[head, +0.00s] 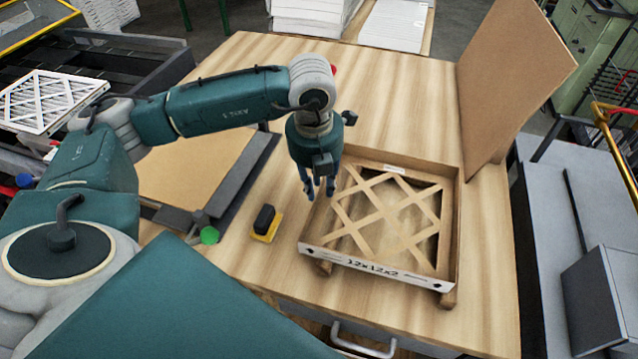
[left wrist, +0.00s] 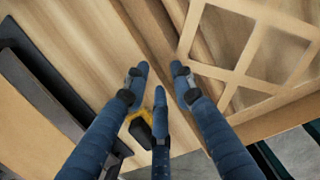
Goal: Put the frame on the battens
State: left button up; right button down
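The frame (head: 380,264) is a shallow cardboard square with a lattice and a front wall printed "12x12x2". My left gripper (head: 320,192) points down at the frame's left wall. Its fingers (left wrist: 160,75) are spread apart; I cannot tell whether they touch the wall. My right gripper is out of view.
A black and yellow block (head: 265,222) stands on the table left of the frame; it also shows in the left wrist view (left wrist: 142,127). A brown board (head: 510,80) stands upright at the back right. The table (head: 400,105) is clear behind the frame.

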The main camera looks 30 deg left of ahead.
pick_arm(q)
jog(key=shift+r, duration=0.5)
notch_tip(320, 180, up, 11)
jog(key=s+b, duration=0.1)
jog(key=b, duration=0.2)
jog(key=shift+s+d+r, duration=0.15)
jog(key=shift+s+d, duration=0.05)
